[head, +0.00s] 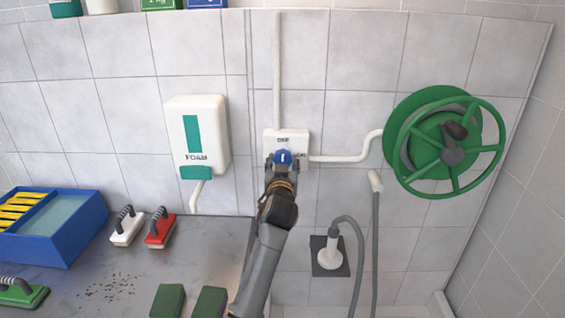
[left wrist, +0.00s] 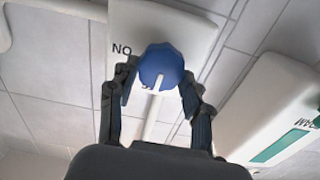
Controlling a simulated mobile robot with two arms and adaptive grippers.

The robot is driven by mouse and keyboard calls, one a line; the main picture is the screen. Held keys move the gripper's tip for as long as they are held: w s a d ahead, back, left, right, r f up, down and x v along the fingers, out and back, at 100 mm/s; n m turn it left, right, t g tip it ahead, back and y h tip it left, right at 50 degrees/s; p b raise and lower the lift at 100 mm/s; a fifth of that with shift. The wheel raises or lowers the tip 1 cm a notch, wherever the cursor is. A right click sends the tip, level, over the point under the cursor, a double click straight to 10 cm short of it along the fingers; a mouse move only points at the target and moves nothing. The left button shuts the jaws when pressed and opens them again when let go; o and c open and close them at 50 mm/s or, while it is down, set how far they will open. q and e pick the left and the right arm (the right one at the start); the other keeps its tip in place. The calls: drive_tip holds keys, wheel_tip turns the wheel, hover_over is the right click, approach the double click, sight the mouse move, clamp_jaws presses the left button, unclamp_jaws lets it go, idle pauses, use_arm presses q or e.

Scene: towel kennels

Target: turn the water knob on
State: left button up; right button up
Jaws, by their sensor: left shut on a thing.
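The blue water knob (head: 283,157) sits on a white wall plate (head: 301,136). The plate reads OFF above the knob and ON at its right, partly covered. The knob's white mark stands about upright, toward OFF. My left gripper (head: 282,161) reaches up to the knob and is shut on it. In the left wrist view the knob (left wrist: 161,63) is between the two dark fingers (left wrist: 160,88). ON shows upside down at its left there, and the white mark points down toward the mostly hidden OFF label. My right gripper is not in view.
A white foam dispenser (head: 209,122) hangs left of the plate. A green hose reel (head: 424,135) is at the right, joined by a white pipe (head: 345,157). A blue basin (head: 72,233) and brushes (head: 160,229) rest on the grey counter (head: 150,270). A shower head (head: 329,256) hangs below.

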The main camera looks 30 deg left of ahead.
use_arm(q)
drive_tip(key=m+p, duration=0.1)
drive_tip(key=m, duration=0.3)
drive_tip(key=shift+r+p, duration=0.1)
drive_tip(key=shift+p, duration=0.25)
drive_tip(key=m+p, duration=0.1)
drive_tip(key=m, duration=0.3)
drive_tip(key=shift+w+d+m+p, duration=0.1)
drive_tip(key=shift+d+m+p, duration=0.05)
drive_tip(key=shift+m+p, duration=0.25)
drive_tip(key=m+p, duration=0.1)
drive_tip(key=m, duration=0.3)
drive_tip(key=shift+m+p, duration=0.3)
drive_tip(key=shift+p, duration=0.1)
drive_tip(key=shift+f+m+p, duration=0.15)
drive_tip(key=shift+m+p, duration=0.25)
drive_tip(key=shift+m, duration=0.55)
drive_tip(key=shift+f+m+p, duration=0.15)
drive_tip(key=shift+m+p, duration=0.25)
drive_tip(key=shift+m, duration=0.85)
